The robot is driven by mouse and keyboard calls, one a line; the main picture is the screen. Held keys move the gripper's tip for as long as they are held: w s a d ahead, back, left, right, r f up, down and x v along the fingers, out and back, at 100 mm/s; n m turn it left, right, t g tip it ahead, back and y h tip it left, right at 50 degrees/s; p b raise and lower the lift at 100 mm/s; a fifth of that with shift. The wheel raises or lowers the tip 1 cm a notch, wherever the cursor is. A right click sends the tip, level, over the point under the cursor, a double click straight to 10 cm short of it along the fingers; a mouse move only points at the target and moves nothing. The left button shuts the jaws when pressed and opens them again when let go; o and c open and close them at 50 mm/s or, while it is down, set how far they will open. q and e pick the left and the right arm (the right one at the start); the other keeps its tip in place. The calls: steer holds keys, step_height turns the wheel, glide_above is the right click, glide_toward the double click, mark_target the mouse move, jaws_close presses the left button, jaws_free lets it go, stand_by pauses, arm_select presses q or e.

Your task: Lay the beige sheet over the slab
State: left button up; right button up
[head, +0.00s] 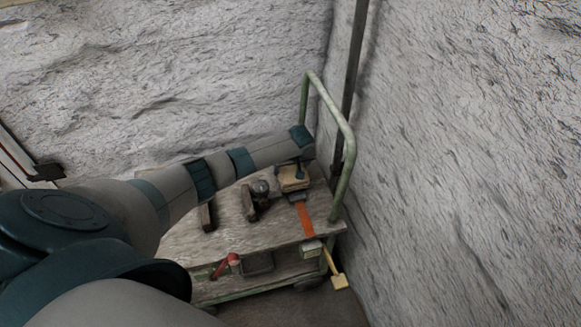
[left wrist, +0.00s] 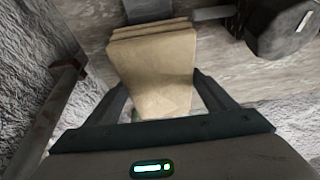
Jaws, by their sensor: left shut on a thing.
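The beige sheet (head: 293,183) is a small folded stack of layers at the far right end of the wooden cart top, close to the green handle. In the left wrist view the sheet (left wrist: 155,65) lies between the two fingers, with folded edges at its far end. My left gripper (head: 299,170) is shut on the sheet; its fingers (left wrist: 160,92) stand on both sides of it in the wrist view. The arm hides part of the cart. I cannot make out a separate slab. My right gripper is not in view.
The cart top (head: 185,245) carries a metal tool (head: 255,196), a dark bracket (head: 207,217) and an orange-handled tool (head: 304,219) beside the sheet. The green handle (head: 345,165) rises close right of the gripper. Rough walls stand behind.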

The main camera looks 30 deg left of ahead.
arm_select(q)
steer(key=shift+f, duration=0.55)
steer(key=o, duration=1.3)
steer(key=shift+o, duration=0.2)
steer(key=shift+r+p, duration=2)
steer(key=shift+r, duration=0.1)
